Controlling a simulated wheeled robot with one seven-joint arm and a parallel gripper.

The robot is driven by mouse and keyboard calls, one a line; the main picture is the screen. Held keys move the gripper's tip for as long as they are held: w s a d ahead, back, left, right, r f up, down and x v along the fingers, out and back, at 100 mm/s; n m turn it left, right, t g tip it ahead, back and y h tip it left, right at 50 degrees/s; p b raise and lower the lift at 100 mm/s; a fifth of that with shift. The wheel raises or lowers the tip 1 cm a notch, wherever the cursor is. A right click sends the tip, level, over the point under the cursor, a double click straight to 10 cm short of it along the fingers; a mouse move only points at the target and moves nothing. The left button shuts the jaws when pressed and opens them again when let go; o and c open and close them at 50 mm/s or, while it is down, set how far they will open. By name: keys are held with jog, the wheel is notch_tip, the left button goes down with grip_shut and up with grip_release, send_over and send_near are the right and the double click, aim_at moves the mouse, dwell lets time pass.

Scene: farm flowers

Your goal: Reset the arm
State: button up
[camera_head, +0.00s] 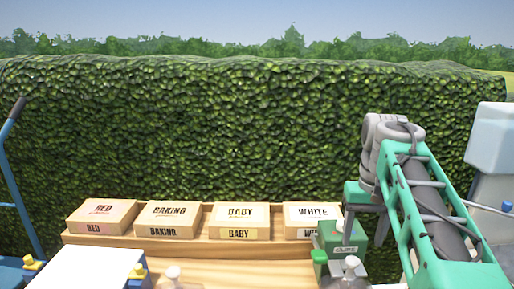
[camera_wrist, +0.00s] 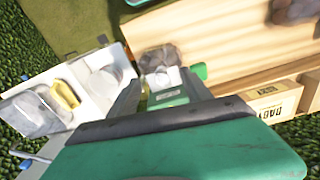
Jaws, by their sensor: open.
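My arm reaches in from the right in the head view. My gripper (camera_head: 364,228) points down, open, near the right end of the wooden bench, in front of the box labelled WHITE (camera_head: 305,213). A small green box (camera_head: 343,251) shows just below and left of the fingers. In the wrist view my gripper (camera_wrist: 160,86) has its fingers apart. The green box (camera_wrist: 170,97) shows between and beyond them. I cannot tell how close the fingers are to it. Nothing is seen held.
A white-topped unit (camera_head: 90,268) is at lower left. A white container (camera_head: 490,140) stands at right. A hedge (camera_head: 220,130) closes the back.

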jog(key=s+a+f+n+t+p, duration=0.1)
jog(key=s+a+f+t+p, duration=0.1)
jog(key=s+a+f+p, duration=0.4)
jog(key=s+a+f, duration=0.2)
jog(key=s+f, duration=0.3)
jog(key=s, duration=0.3)
jog(key=shift+a+f+t, duration=0.25)
jog(key=shift+a+t, duration=0.15)
jog(key=shift+c, duration=0.5)
dwell(3.3)
